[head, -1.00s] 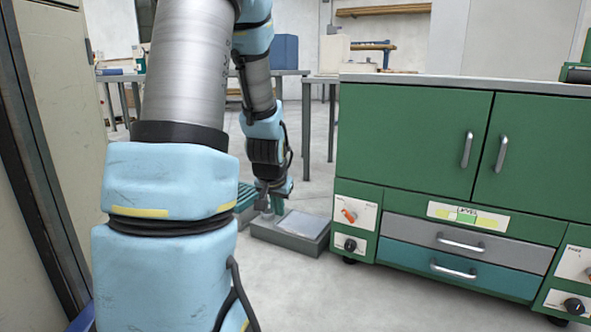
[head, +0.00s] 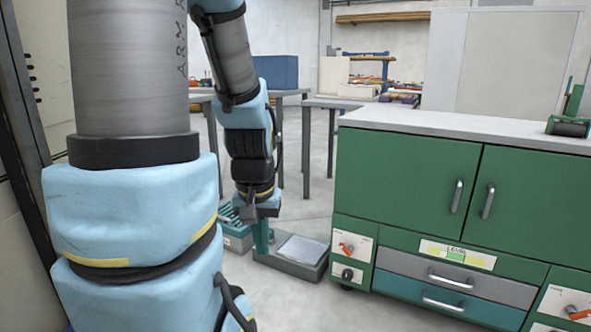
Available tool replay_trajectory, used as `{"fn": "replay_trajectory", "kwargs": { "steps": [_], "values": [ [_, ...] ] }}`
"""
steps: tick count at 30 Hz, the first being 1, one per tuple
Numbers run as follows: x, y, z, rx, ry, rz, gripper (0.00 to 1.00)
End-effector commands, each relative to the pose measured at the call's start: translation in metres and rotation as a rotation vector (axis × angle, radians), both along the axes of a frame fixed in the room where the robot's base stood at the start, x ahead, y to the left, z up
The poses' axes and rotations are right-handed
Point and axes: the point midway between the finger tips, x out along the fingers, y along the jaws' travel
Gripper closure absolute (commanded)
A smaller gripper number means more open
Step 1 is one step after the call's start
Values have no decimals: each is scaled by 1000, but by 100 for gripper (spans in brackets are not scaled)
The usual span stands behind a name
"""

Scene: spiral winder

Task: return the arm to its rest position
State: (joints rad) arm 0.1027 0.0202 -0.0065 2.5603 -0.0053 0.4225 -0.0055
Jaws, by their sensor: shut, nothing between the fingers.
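My blue and grey arm fills the left of the head view and reaches down toward the floor. My gripper (head: 250,213) is at its far end, a small dark grey shape pointing down. It is shut and I see nothing held. It is in front of or above a teal post (head: 261,238) by a low grey floor platform (head: 300,248); I cannot tell the gap between them.
A green cabinet (head: 400,175) with doors, drawers and knobs stands at the right. A teal ribbed box (head: 236,234) sits on the floor left of the platform. Tables (head: 335,104) stand behind. A pale panel (head: 20,190) is close at left. Floor in front is clear.

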Motion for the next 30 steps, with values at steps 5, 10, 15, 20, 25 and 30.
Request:
{"fn": "replay_trajectory", "kwargs": {
  "steps": [5,10,15,20,25,30],
  "values": [
    [0,0,73,0,0,0,100],
    [0,0,126,0,0,-1,100],
    [0,0,178,0,0,-1,100],
    [0,0,215,0,0,-1,100],
    [0,0,233,0,0,-1,100],
    [0,0,235,0,0,-1,100]
  ]
}}
